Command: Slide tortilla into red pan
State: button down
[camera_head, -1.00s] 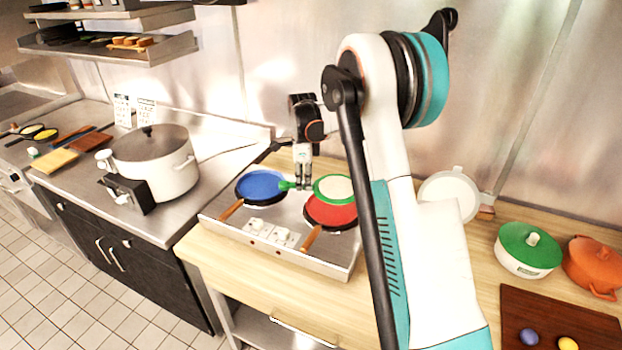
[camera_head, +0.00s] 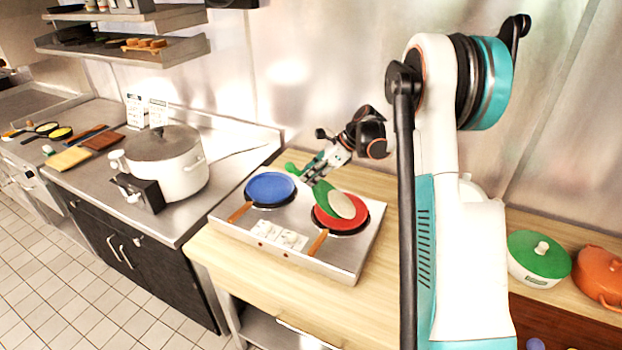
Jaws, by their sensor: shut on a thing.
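My gripper (camera_head: 312,172) is shut on the green pan (camera_head: 323,195), near its green handle, above the back of the griddle-like cooker. The green pan is steeply tilted, its lower edge over the red pan (camera_head: 337,224). The pale round tortilla (camera_head: 342,205) is at the green pan's low right side, in front of the red pan's surface. I cannot tell whether the tortilla touches the red pan. The red pan lies flat on the cooker's right side, its wooden handle toward the front.
A blue pan (camera_head: 270,187) lies on the left of the cooker (camera_head: 282,238), close to my gripper. A big white pot (camera_head: 180,178) stands further left. A green-lidded pot (camera_head: 538,250) and an orange pot (camera_head: 603,270) stand at right. The wood counter in front is clear.

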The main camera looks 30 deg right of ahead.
aim_at(298, 170)
jog(key=shift+w+a+r, duration=0.1)
jog(key=shift+w+a, duration=0.25)
jog(key=shift+a, duration=0.3)
jog(key=shift+w+a+r, duration=0.1)
jog(key=shift+w+a, duration=0.3)
jog(key=shift+a, duration=0.25)
jog(key=shift+w+a+r, duration=0.1)
jog(key=shift+w+a, duration=0.25)
jog(key=shift+a, duration=0.3)
jog(key=shift+w+a+r, duration=0.2)
jog(key=shift+w+a, duration=0.2)
jog(key=shift+a, duration=0.25)
jog(key=shift+w+a+r, duration=0.2)
jog(key=shift+w+a, duration=0.15)
jog(key=shift+a, duration=0.3)
jog(key=shift+w+a+r, duration=0.2)
jog(key=shift+w+a, duration=0.2)
jog(key=shift+a, duration=0.25)
jog(key=a+r, duration=0.1)
jog(key=w+r, duration=0.1)
jog(key=a+r+p, duration=0.1)
jog(key=shift+w+a, duration=0.3)
jog(key=shift+a, duration=0.05)
